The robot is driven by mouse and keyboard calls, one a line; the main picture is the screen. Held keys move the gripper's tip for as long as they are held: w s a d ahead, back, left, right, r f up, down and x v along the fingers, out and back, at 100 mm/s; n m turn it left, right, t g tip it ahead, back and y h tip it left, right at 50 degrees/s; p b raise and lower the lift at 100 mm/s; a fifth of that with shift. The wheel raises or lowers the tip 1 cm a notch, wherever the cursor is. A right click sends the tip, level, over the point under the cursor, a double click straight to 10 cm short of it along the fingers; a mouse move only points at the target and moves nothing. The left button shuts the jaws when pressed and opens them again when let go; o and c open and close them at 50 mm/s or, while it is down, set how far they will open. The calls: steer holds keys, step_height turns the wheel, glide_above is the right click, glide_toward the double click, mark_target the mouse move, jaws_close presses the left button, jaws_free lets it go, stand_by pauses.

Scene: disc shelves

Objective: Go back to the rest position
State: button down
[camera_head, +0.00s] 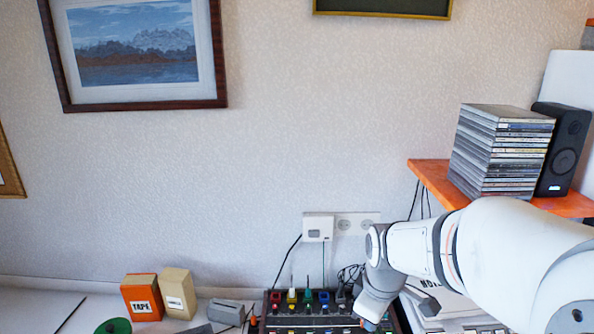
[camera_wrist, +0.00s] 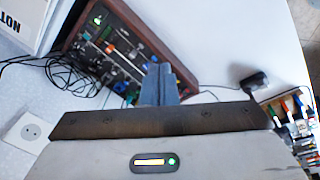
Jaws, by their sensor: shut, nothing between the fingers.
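My gripper shows in the wrist view, its fingers (camera_wrist: 158,84) shut together with nothing between them. They appear over the edge of a dark control panel (camera_wrist: 120,50) with a wooden frame and coloured knobs. In the head view my white arm reaches in from the right and bends down. Its end is low, by the right part of the same panel (camera_head: 300,312). The fingertips cannot be made out in the head view.
An orange shelf (camera_head: 432,180) at the right holds a stack of disc cases (camera_head: 497,152) and a black speaker (camera_head: 562,150). A box marked TAPE (camera_head: 142,298) and a beige box (camera_head: 178,292) stand left of the panel. Cables hang from a wall socket (camera_head: 343,226).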

steer(key=s+r+m+t, duration=0.1)
steer(key=s+r+m, duration=0.3)
steer(key=s+m, duration=0.6)
steer(key=shift+s+d+r, duration=0.2)
steer(key=shift+s+r, duration=0.1)
steer(key=shift+s, duration=0.35)
steer(key=shift+w, duration=0.15)
